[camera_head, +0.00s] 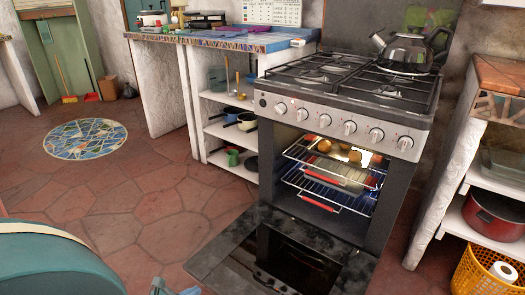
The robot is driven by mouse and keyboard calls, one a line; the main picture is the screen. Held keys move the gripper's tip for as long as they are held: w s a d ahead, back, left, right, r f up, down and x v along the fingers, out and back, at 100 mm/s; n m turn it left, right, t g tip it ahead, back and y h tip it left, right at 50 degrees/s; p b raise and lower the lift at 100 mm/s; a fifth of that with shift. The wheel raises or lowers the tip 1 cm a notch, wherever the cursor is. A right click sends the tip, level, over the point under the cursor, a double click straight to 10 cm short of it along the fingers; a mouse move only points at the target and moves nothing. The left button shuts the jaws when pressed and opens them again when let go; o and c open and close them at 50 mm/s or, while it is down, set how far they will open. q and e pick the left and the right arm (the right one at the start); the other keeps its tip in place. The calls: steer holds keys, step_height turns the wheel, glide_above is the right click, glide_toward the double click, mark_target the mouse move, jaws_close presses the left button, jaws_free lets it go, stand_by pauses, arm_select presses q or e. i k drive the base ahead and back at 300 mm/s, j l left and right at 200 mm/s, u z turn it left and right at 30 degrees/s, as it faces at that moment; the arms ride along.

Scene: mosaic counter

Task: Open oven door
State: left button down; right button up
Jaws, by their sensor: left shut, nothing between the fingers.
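The oven (257,160) stands right of centre under a gas hob. Its door (225,256) is swung down and lies about flat in front of the lit cavity. Inside are an upper rack (300,152) with several round brown items on it and a lower rack (300,181), both with red front strips. My left gripper (175,289) shows only as small blue-grey parts at the bottom edge, to the left of the lowered door and apart from it in the picture. It is shut and empty; most of it is cut off. My right gripper is not in view.
A dark kettle (408,52) stands on the hob. An open shelf unit (205,118) with pans is to the left; a yellow basket (470,275) is at lower right. A rounded teal thing (45,265) fills the lower left.

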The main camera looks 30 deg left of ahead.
mark_target(266, 250)
steer(key=k+j, duration=0.1)
steer(key=k, duration=0.9)
